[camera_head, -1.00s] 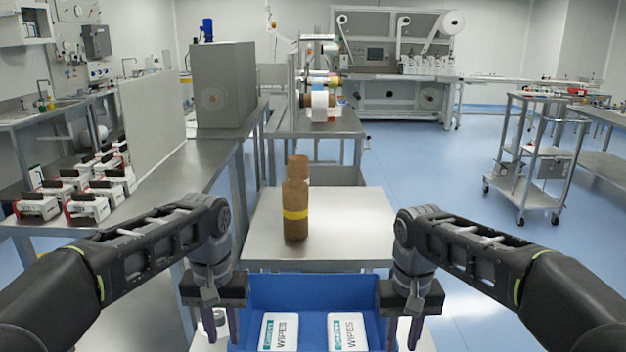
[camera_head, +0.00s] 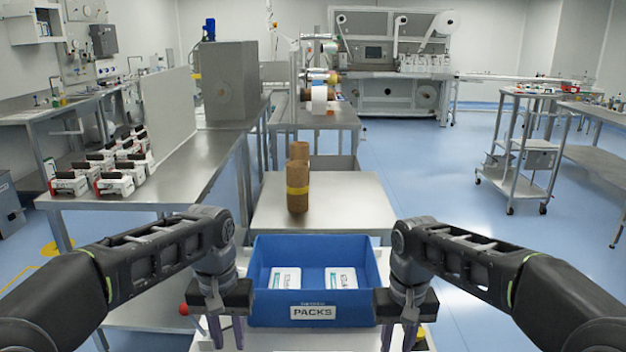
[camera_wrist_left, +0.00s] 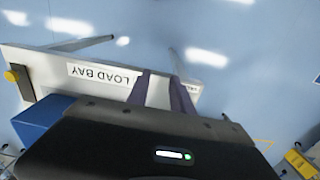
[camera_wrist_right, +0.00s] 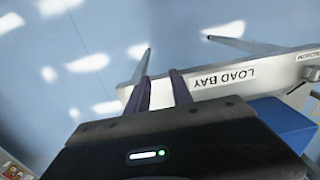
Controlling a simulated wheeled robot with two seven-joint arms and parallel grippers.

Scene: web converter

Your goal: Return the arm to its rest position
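My left gripper (camera_head: 226,332) hangs fingers-down at the left side of the blue bin (camera_head: 316,312), apart from it. Its two purple fingers (camera_wrist_left: 163,92) stand apart with nothing between them. My right gripper (camera_head: 399,335) hangs the same way at the bin's right side, also open and empty, and its fingers show in the right wrist view (camera_wrist_right: 160,92). Both forearms reach forward and inward with the elbows out to the sides. The bin, labelled PACKS, holds two white wipes packs (camera_head: 285,279) lying flat side by side.
The bin sits on a white LOAD BAY stand (camera_wrist_right: 220,80). Behind it is a steel table (camera_head: 345,205) with brown cylinders (camera_head: 298,190). A bench (camera_head: 185,165) with several red-and-white boxes stands left. A trolley (camera_head: 515,180) stands right, with clear blue floor before it.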

